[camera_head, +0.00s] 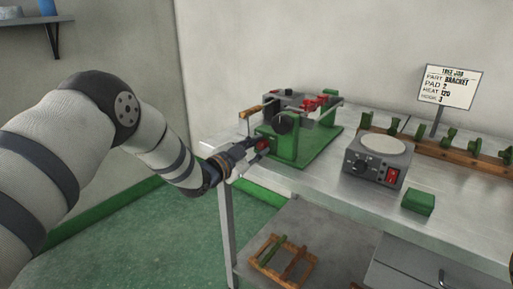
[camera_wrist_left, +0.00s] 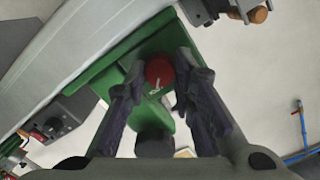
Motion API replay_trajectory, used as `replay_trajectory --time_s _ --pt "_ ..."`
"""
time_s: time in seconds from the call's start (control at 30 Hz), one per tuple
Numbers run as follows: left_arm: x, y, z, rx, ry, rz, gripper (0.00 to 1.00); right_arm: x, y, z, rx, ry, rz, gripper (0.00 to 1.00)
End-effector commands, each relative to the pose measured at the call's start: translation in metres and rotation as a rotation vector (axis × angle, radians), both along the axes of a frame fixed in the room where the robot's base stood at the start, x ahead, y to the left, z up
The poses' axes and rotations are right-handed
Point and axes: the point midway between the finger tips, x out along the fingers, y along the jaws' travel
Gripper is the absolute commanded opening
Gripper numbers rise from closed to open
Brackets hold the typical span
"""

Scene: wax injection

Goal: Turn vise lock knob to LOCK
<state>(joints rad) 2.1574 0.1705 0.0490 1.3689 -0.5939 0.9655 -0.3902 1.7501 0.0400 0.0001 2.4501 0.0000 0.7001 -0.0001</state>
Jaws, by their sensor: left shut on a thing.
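The green vise (camera_head: 312,150) stands at the left end of the metal bench. Its red lock knob (camera_head: 263,144) faces the left front side. In the left wrist view, the red knob (camera_wrist_left: 159,71) shows a white pointer mark on its face; no lettering is readable. My left gripper (camera_head: 252,151) reaches the knob from the left, and its dark fingers (camera_wrist_left: 160,90) lie on either side of the knob, shut on it. The fingers hide the knob's sides. My right gripper is not in view.
A heater box (camera_head: 375,170) with a round pad, dial and red switch stands right of the vise. A green block (camera_head: 418,201) lies in front of it. A wooden rack (camera_head: 462,156) and a job sign (camera_head: 448,87) are behind. A wooden frame (camera_head: 283,263) sits on the lower shelf.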

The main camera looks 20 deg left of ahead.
Motion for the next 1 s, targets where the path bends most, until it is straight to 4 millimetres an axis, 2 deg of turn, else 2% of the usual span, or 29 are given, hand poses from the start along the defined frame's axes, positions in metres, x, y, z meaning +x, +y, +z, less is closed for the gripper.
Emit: replay_trajectory --time_s 0.47,0.5,0.53,0.87,1.0 --pt "0.000 0.001 -0.002 0.012 0.000 0.003 0.00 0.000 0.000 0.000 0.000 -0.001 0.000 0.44" --pt "0.000 0.001 -0.002 0.012 0.000 0.003 0.28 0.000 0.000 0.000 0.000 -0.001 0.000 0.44" --pt "0.000 0.001 -0.002 0.012 0.000 0.003 0.32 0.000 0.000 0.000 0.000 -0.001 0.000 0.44" --pt "-0.003 0.002 -0.001 0.010 -0.002 0.002 0.32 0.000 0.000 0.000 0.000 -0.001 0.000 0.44" --pt "-0.025 0.010 0.002 0.009 0.000 0.004 0.32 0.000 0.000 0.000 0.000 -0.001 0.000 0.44"
